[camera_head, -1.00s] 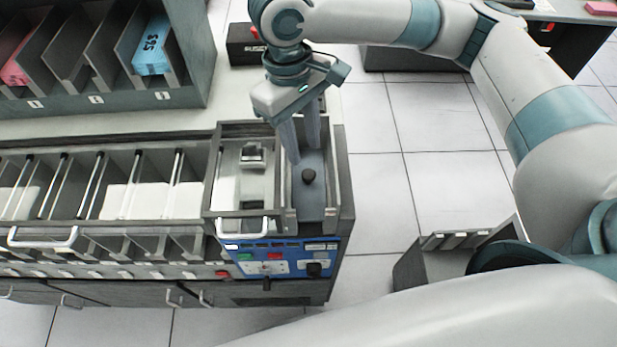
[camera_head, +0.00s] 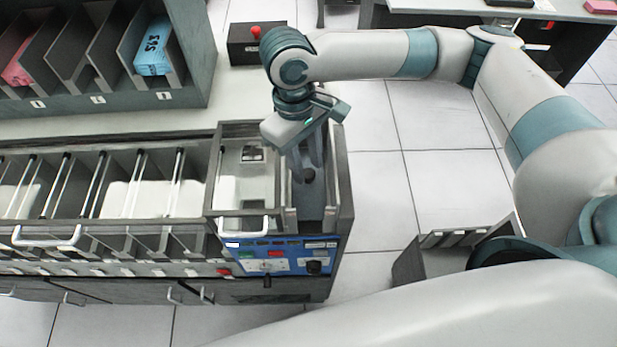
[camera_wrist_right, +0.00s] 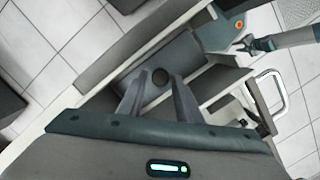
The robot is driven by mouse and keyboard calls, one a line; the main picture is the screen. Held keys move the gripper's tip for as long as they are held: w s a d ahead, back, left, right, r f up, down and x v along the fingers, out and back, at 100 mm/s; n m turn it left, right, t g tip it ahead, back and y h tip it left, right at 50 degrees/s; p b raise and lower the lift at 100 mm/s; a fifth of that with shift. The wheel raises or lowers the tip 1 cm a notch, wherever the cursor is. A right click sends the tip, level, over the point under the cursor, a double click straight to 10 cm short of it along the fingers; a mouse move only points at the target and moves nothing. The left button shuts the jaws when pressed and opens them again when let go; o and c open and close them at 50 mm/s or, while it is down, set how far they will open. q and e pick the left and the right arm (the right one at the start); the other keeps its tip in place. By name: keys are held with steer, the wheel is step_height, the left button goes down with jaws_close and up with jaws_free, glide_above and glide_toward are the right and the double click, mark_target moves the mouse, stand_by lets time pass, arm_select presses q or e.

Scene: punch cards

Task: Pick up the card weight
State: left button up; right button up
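My left gripper is not in the head view.
The bay has dark raised walls (camera_head: 345,185). A glass-covered compartment (camera_head: 243,190) with a white handle adjoins it, above a blue control panel (camera_head: 275,258). Card slots (camera_head: 125,200) run left. A black box with a red knob (camera_head: 255,34) stands behind.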

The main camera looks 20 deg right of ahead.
mark_target(307, 171)
steer(key=shift+s+d+f, duration=0.1)
steer(key=shift+f, duration=0.65)
steer(key=shift+c, duration=0.5)
jaws_close()
steer(key=shift+r, duration=0.2)
step_height(307, 171, up, 18)
steer(key=b, duration=0.3)
steer(key=shift+f, duration=0.15)
